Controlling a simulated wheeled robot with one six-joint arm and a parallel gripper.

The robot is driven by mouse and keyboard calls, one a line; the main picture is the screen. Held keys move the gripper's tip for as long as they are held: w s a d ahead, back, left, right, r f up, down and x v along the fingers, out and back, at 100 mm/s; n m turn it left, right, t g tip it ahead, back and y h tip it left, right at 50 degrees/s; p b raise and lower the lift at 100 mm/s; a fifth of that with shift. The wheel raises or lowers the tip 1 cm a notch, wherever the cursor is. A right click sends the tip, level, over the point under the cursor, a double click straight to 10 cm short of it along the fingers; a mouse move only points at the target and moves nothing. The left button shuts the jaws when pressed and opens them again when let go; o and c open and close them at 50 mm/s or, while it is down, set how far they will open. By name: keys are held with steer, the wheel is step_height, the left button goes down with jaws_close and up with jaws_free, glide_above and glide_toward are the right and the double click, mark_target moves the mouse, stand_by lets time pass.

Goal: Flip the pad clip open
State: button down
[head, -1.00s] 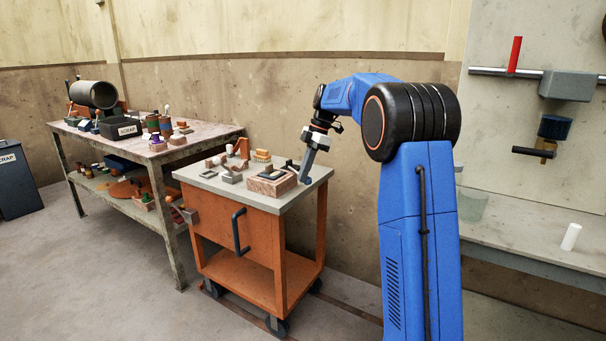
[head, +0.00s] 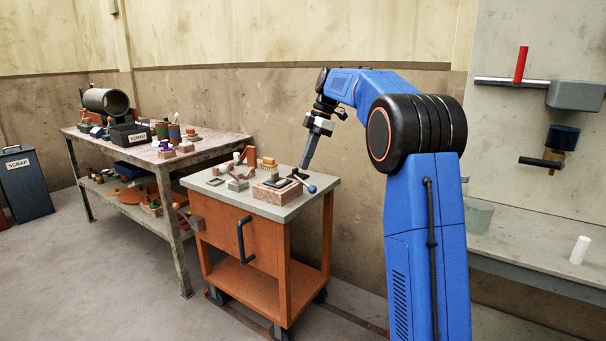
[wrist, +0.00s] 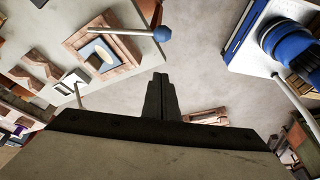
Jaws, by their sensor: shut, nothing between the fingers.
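A reddish-brown block (head: 275,196) stands on the front right of the cart top, with a dark-framed pad (head: 277,184) on it. The pad clip seems to be the light rod (wrist: 115,31) lying across the block's edge, ending in a blue ball (wrist: 165,33). The ball (head: 311,189) sticks out past the block's right side in the head view. My gripper (head: 303,167) is shut and empty, just above the rod and ball. Its fingers (wrist: 160,76) look apart from the ball.
The grey cart top (head: 229,202) holds several small blocks left of the pad block. A workbench (head: 213,142) with a dark scrap tray (head: 122,134) stands at left. A wall panel with a red-handled bar (head: 521,64) is at right. Open floor lies in front of the cart.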

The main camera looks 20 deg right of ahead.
steer(key=shift+v, duration=1.15)
